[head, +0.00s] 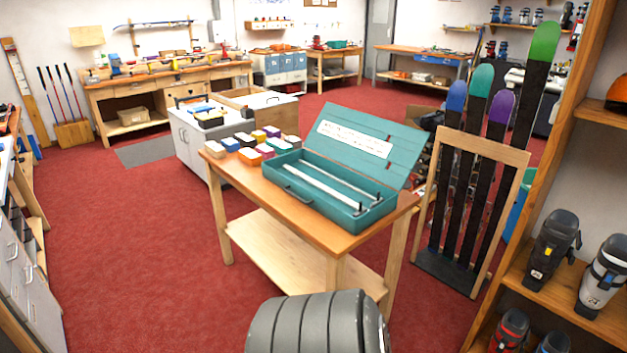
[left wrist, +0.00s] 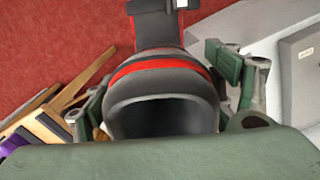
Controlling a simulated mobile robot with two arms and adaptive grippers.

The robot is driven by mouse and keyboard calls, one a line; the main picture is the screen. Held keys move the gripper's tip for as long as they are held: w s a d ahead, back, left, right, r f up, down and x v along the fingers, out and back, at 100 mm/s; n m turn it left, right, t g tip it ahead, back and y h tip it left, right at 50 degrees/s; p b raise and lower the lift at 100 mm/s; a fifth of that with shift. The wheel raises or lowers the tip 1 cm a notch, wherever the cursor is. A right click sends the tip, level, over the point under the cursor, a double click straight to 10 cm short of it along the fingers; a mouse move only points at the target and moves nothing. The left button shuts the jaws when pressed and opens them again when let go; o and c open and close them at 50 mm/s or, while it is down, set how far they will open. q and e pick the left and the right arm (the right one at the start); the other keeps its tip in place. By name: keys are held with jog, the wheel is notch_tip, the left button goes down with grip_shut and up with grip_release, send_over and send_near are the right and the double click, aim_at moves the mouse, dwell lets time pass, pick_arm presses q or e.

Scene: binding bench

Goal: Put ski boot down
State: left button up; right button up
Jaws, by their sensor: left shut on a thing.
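A dark grey ski boot with a red band (left wrist: 160,72) fills the middle of the left wrist view, its open cuff facing the camera. My left gripper (left wrist: 163,98) has a finger on each side of the boot and is shut on it. The lower part of that view is covered by a green surface, so part of the boot is hidden. Neither the held boot nor my grippers show in the head view. My right gripper is in neither view.
A wooden table (head: 322,235) bears an open teal case (head: 290,190) and several coloured blocks. A ski rack (head: 480,150) stands at its right. A shelf (head: 540,290) at the right edge holds other boots (head: 555,245). Red carpet (head: 130,250) is clear at left.

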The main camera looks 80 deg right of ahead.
pick_arm(q)
jog(key=s+a+f+m, duration=0.3)
jog(key=s+f+m, duration=0.2)
jog(key=s+f, duration=0.2)
notch_tip(320, 180, down, 3)
jog(key=shift+s+r, duration=0.1)
jog(key=shift+s, duration=0.3)
